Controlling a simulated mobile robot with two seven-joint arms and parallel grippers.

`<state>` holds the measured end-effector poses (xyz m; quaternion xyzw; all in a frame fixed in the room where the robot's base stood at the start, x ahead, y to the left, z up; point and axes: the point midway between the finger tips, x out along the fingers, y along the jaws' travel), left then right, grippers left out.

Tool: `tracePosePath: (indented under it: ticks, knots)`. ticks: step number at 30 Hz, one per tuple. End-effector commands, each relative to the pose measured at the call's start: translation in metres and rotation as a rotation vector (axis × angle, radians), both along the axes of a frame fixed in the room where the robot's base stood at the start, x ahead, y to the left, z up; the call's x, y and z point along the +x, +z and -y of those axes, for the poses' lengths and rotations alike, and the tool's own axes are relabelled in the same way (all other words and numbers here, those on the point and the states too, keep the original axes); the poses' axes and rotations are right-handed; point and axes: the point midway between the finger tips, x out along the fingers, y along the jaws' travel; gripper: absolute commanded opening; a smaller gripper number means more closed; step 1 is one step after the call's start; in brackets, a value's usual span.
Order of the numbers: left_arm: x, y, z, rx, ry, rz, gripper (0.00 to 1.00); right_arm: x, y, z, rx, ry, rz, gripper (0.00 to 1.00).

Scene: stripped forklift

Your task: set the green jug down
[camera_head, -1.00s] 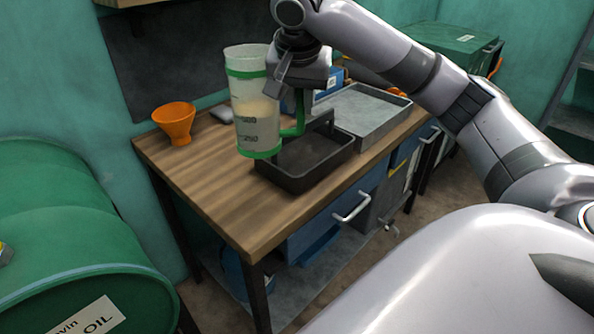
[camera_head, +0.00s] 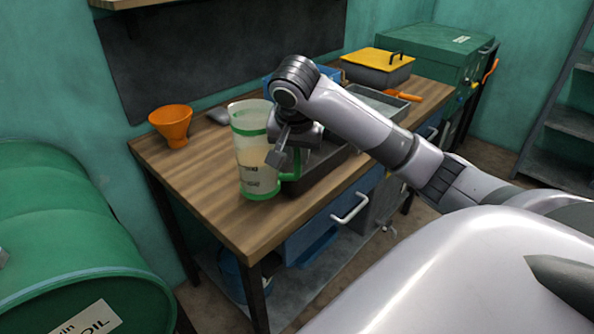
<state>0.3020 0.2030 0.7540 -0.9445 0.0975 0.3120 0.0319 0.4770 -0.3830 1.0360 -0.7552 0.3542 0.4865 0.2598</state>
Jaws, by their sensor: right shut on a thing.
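The green jug (camera_head: 253,158) is a clear, tall measuring jug with green bands and a green handle, partly filled with pale liquid. It is upright over the left part of the wooden workbench (camera_head: 200,180), beside the black tray (camera_head: 318,177). Its base looks at or very near the bench top; I cannot tell whether it touches. My right gripper (camera_head: 283,158) is at the jug's handle on its right side and is shut on it. The fingertips are partly hidden by the wrist. My left gripper is not in view.
An orange funnel (camera_head: 172,124) stands at the bench's back left. A grey metal tray (camera_head: 378,104) and a yellow-lidded box (camera_head: 378,66) are farther right. A green oil drum (camera_head: 75,255) is at the lower left. Bare wood lies left and in front of the jug.

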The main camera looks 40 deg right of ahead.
Motion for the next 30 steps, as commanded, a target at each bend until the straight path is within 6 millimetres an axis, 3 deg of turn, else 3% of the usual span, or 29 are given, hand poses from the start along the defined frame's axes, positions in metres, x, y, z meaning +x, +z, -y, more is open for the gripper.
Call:
tracePosePath:
  ticks: [12, 25, 26, 27, 28, 30]
  knots:
    - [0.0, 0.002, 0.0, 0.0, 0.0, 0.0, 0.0, 0.0, -0.043, 0.001, -0.002, -0.003, 0.004, 0.0]
    - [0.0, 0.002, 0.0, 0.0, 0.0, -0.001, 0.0, 0.001, -0.05, 0.0, 0.001, -0.001, 0.006, 0.0]
    - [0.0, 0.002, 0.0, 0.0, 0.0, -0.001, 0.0, 0.0, -0.052, 0.0, -0.001, 0.0, -0.001, 0.29]
    - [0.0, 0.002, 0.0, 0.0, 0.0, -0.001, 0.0, 0.0, -0.051, 0.0, -0.001, 0.0, -0.001, 0.42]
    - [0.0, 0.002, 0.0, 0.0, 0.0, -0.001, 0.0, 0.0, -0.051, 0.0, -0.001, 0.0, -0.001, 0.48]
    - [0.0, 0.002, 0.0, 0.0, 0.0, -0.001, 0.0, 0.0, -0.051, 0.0, -0.001, 0.0, -0.001, 0.48]
